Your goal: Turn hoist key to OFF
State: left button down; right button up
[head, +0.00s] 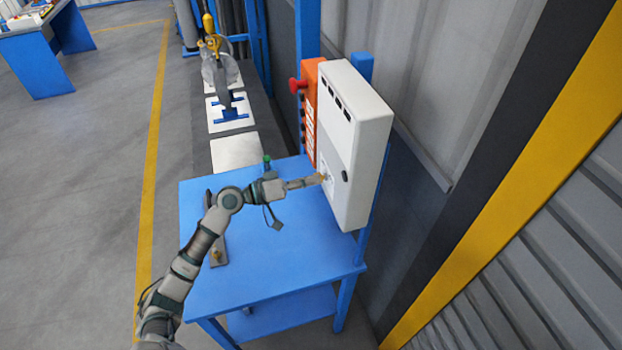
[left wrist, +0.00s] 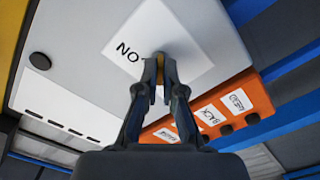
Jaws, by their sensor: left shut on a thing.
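The hoist key, a small brass-coloured piece (head: 324,176), is on the front of the white control box (head: 352,150). My left gripper (head: 315,180) reaches it from the left and is shut on it. In the left wrist view the fingertips (left wrist: 160,68) close around the key (left wrist: 159,56), over a white label (left wrist: 185,35). Letters on the label read as "NO" in this turned view; the rest is hidden by the fingers. The key's exact angle is hard to tell. My right gripper is not in view.
An orange box (head: 309,120) with a red knob (head: 297,86) and labelled buttons adjoins the white box. A blue table (head: 290,245) stands below. A hoist hook (head: 212,50) hangs beyond.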

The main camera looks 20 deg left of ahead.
pick_arm(q)
jog(key=shift+f, duration=0.3)
jog(key=c, duration=1.3)
grip_release()
jog(key=shift+a+r, duration=0.1)
jog(key=shift+a, duration=0.1)
jog(key=shift+a, duration=0.15)
jog(key=v, duration=1.2)
